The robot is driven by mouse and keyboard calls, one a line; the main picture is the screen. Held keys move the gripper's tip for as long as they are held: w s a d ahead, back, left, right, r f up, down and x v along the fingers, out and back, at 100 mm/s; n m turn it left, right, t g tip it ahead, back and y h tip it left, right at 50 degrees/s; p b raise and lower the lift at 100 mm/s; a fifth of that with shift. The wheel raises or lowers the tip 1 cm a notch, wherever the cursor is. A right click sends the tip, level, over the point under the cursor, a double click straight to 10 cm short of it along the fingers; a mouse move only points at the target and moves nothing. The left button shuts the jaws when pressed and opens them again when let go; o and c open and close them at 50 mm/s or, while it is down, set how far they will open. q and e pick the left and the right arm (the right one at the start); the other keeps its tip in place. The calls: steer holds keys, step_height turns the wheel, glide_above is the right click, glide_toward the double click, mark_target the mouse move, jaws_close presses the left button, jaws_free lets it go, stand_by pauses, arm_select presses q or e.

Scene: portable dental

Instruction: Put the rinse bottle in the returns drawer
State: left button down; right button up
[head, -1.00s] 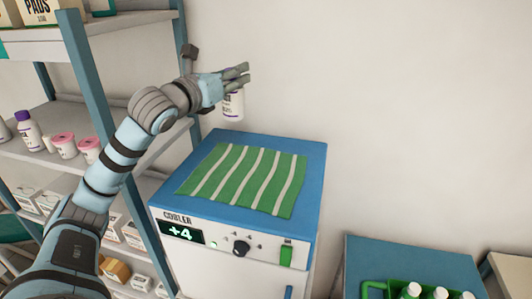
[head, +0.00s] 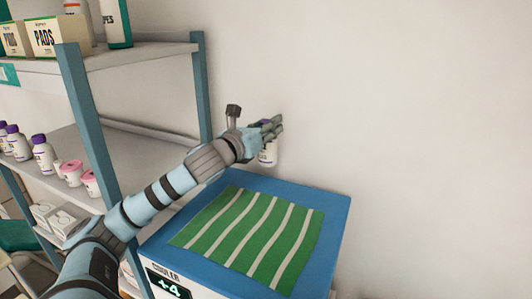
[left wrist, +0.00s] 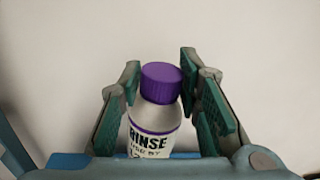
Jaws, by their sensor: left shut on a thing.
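The rinse bottle (left wrist: 153,120), white with a purple cap and a label reading RINSE, is between the fingers of my left gripper (left wrist: 160,95). In the head view my left gripper (head: 270,128) is shut on the rinse bottle (head: 268,153), and the bottle hangs upright, its lower part showing below the fingers. It is above the back of the blue cooler top, near the wall. The returns drawer is not recognisable in these frames. My right gripper is not in view.
The cooler (head: 335,206) has a blue top with a green-and-white striped cloth (head: 250,235) on it. A shelf unit (head: 88,130) stands at the left, holding several purple-capped bottles (head: 43,154), pink-lidded jars (head: 72,172) and boxes (head: 55,36). The wall at right is bare.

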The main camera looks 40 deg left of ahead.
mark_target(271, 151)
arm_select(q)
steer(key=w+f, duration=0.1)
steer(key=f, duration=0.2)
steer(key=w+f, duration=0.1)
steer(key=f, duration=0.1)
steer(key=shift+w+f, duration=0.25)
steer(key=shift+w, duration=0.1)
steer(key=shift+s+f, duration=0.7)
steer(key=shift+f, duration=0.25)
steer(key=shift+s, duration=0.1)
steer(key=shift+f, duration=0.2)
steer(key=c, duration=1.3)
jaws_free()
steer(key=shift+w, duration=0.25)
steer(key=shift+c, duration=0.2)
steer(key=shift+o, duration=0.8)
steer(key=shift+w, duration=0.1)
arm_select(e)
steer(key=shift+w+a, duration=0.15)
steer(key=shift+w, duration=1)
arm_select(q)
steer(key=shift+r, duration=0.1)
